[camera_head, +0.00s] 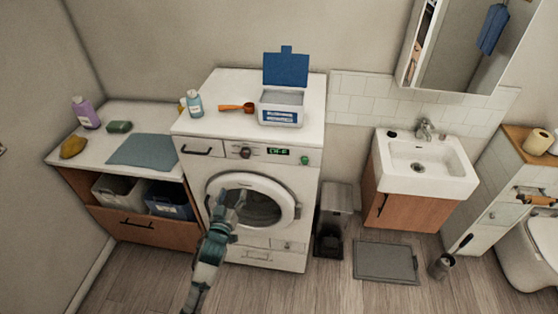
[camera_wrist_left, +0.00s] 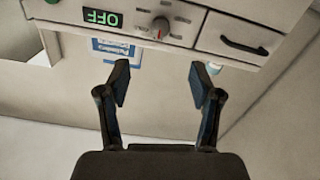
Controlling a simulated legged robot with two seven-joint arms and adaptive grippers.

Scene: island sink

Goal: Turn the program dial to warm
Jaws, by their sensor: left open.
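The program dial (camera_head: 245,153) is a dark round knob on the washing machine's (camera_head: 190,124) front panel, between the detergent drawer and the green-lit display (camera_head: 279,151). My right gripper is not in view.
A detergent box (camera_head: 281,116) with a raised blue lid, an orange scoop (camera_head: 237,108) and a bottle (camera_head: 195,104) stand on the machine's top. A low cabinet (camera_head: 85,151) adjoins on the left, a bin (camera_head: 332,236) on the right. The drawer handle (camera_head: 196,152) lies left of the dial.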

